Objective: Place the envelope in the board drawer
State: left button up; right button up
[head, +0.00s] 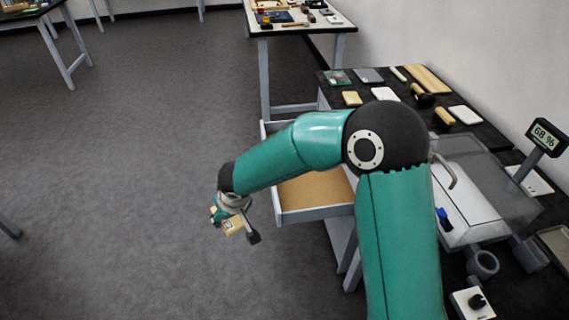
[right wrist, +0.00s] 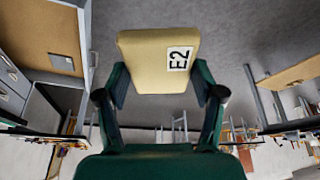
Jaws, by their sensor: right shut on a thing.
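The envelope is a tan flat packet (right wrist: 150,62) marked E2 on a white label. My right gripper (head: 235,227) is shut on it, with a finger at each side edge in the right wrist view. The envelope also shows in the head view (head: 233,224), held in the air over the grey floor. An open drawer (head: 318,212) with pale walls and a tan bottom sticks out from the dark-topped bench. The gripper is to the left of this drawer, outside it. My right arm hides part of the drawer. My left gripper is not in view.
The dark bench (head: 335,88) at right carries several flat pieces, pale blocks and a clear-sided case (head: 470,180) beside a display (head: 546,136) reading 68 %. Another table (head: 335,25) with tools stands behind.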

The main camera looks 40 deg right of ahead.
aim_at(301, 192)
jog(key=u, duration=0.65)
jog(key=i, duration=1.55)
jog(key=u, duration=1.55)
jog(key=i, duration=0.15)
jog(key=z, duration=3.85)
jog(key=i, duration=1)
jog(key=u, duration=0.4)
jog(key=k, duration=0.15)
jog(key=z, duration=0.3)
